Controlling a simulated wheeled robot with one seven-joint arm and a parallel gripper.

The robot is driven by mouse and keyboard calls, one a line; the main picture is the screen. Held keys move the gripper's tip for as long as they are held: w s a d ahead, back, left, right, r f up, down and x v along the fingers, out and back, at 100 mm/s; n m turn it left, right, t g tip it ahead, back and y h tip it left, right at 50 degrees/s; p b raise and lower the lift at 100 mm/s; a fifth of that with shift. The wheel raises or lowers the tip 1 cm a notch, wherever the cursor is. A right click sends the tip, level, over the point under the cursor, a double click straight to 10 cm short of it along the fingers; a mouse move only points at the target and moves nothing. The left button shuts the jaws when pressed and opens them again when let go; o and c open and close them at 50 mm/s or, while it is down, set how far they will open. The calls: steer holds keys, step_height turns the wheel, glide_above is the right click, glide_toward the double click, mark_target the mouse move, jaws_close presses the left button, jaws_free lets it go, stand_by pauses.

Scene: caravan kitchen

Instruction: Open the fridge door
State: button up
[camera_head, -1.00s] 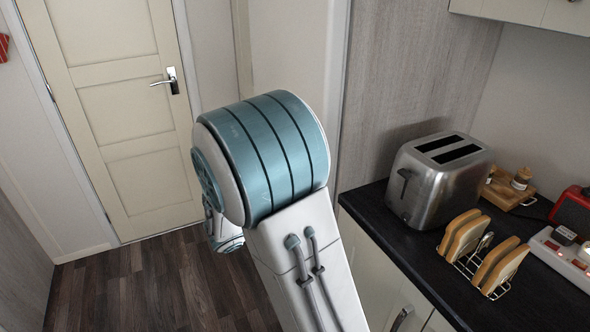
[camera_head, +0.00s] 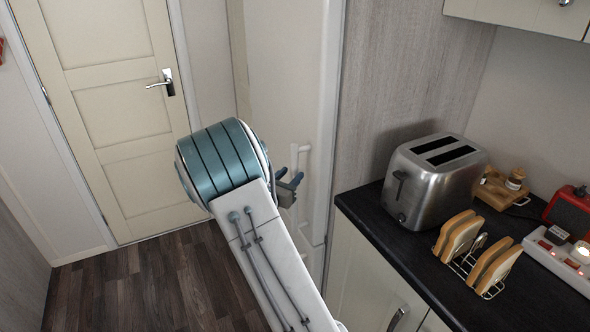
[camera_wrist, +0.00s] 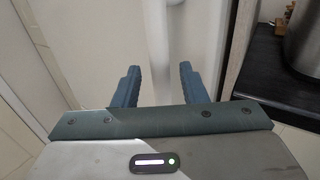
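The white fridge (camera_head: 285,75) stands upright in the middle of the head view, its door shut. A pale vertical handle (camera_head: 302,157) runs down the door. My gripper (camera_head: 296,178) is at the door beside the handle, partly hidden behind my arm. In the wrist view its two blue fingers (camera_wrist: 158,84) are apart, and a white bar-like handle (camera_wrist: 157,50) shows in line with the gap between them. I cannot tell whether the fingers touch it or how far they reach around it.
To the right, a dark worktop (camera_head: 400,240) holds a steel toaster (camera_head: 440,185), a toast rack (camera_head: 475,255) and a red appliance (camera_head: 568,205).

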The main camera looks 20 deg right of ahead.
mark_target(293, 173)
steer(key=shift+x, duration=1.55)
steer(key=shift+c, duration=0.3)
jaws_close()
